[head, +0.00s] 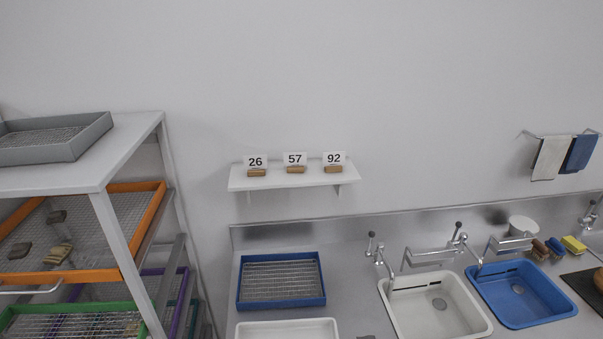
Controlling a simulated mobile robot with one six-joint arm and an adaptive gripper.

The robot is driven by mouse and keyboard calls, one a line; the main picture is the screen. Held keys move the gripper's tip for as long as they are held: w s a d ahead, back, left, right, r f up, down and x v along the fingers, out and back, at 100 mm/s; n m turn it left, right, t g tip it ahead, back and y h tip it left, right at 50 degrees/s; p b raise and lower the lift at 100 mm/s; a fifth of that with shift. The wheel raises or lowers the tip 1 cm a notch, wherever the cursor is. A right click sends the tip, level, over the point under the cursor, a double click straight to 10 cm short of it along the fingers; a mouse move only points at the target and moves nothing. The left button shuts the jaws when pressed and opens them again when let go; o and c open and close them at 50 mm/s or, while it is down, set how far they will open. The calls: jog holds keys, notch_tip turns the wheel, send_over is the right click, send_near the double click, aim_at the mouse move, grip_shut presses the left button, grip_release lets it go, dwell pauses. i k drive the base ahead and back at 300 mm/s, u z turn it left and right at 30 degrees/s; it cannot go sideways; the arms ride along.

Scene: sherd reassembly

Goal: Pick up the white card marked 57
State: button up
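The white card marked 57 (295,158) stands upright in a small wooden holder (295,170) on a white wall shelf (290,181). It is the middle one of three cards. The card marked 26 (255,161) stands to its left and the card marked 92 (334,157) to its right, each in its own wooden holder. There are clear gaps between the cards. My gripper is not in view.
Below the shelf is a steel counter with a blue mesh tray (281,304), a white tray (288,329), a white basin (438,322) and a blue basin (519,312). Taps (376,251) rise behind the basins. A rack (122,161) with mesh trays stands at the left.

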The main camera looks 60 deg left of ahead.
aim_at(295, 163)
jog(key=k, duration=1.55)
jog(key=u, duration=1.95)
jog(key=i, duration=0.95)
jog(key=z, duration=0.15)
